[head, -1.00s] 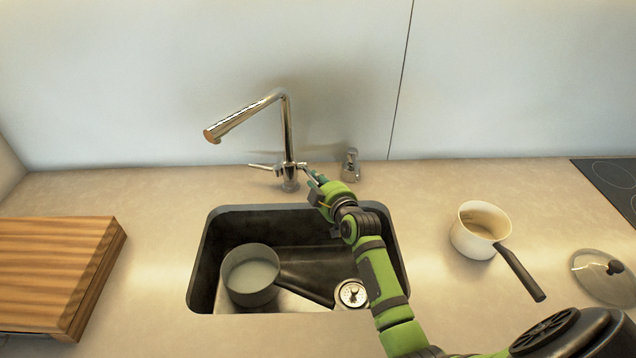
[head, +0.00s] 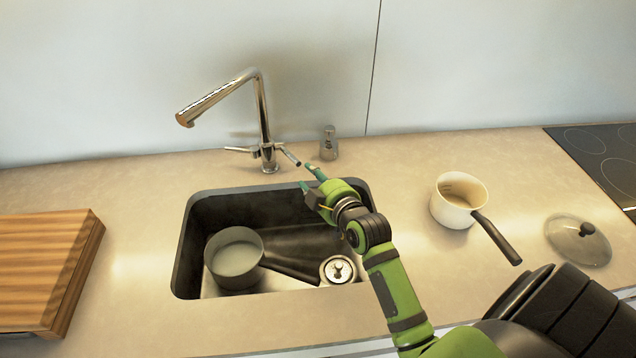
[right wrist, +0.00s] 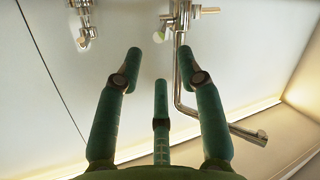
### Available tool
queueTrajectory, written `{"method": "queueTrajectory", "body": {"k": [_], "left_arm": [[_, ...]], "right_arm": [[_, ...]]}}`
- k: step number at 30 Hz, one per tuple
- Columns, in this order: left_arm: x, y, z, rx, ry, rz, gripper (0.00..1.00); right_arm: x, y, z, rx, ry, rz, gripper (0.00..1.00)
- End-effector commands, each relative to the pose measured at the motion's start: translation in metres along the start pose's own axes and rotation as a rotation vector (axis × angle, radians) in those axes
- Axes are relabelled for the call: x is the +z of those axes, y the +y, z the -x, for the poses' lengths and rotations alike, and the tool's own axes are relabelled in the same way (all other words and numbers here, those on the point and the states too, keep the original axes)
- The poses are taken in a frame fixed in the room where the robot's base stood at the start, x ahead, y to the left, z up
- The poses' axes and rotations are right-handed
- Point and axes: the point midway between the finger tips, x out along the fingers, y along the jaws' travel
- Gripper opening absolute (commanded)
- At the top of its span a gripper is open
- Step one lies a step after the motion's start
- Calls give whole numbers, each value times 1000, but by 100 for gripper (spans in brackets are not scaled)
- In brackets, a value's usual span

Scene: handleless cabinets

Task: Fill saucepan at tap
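A dark grey saucepan (head: 235,258) stands upright in the black sink (head: 184,255), its dark handle pointing right towards the drain. Its inside looks pale grey; whether that is water I cannot tell. The chrome tap (head: 264,115) stands behind the sink, its spout pointing left, above and behind the pan. No stream shows at the spout. A lever (head: 290,156) sticks out on the tap's right. My right gripper (head: 309,177) is open and empty, just right of the lever and apart from it. The right wrist view shows its spread fingers (right wrist: 166,75) and the tap (right wrist: 182,65) upside down.
A white saucepan (head: 450,208) with a black handle and a glass lid (head: 578,240) stand on the right counter. A soap dispenser (head: 329,146) is close behind my gripper. A wooden board (head: 45,262) lies left, a hob (head: 605,160) far right. The drain (head: 338,270) is uncovered.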

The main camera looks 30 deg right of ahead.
Motion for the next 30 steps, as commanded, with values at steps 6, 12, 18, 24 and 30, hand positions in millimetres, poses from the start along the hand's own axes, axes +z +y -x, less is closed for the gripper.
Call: {"method": "queueTrajectory", "body": {"k": [6, 12, 18, 24, 30], "left_arm": [[0, 0, 0, 0, 0, 0, 57], [0, 0, 0, 0, 0, 0, 57], [0, 0, 0, 0, 0, 0, 57], [-1, 0, 2, 1, 0, 0, 57], [-4, 0, 37, 1, 0, 0, 57]], "right_arm": [[1, 0, 22, -1, -2, 1, 38], [0, 0, 24, -1, -2, 0, 38], [0, 0, 24, -1, -1, 0, 38], [-2, 1, 24, -1, -1, 0, 38], [-31, 19, 32, 0, 0, 0, 38]]}}
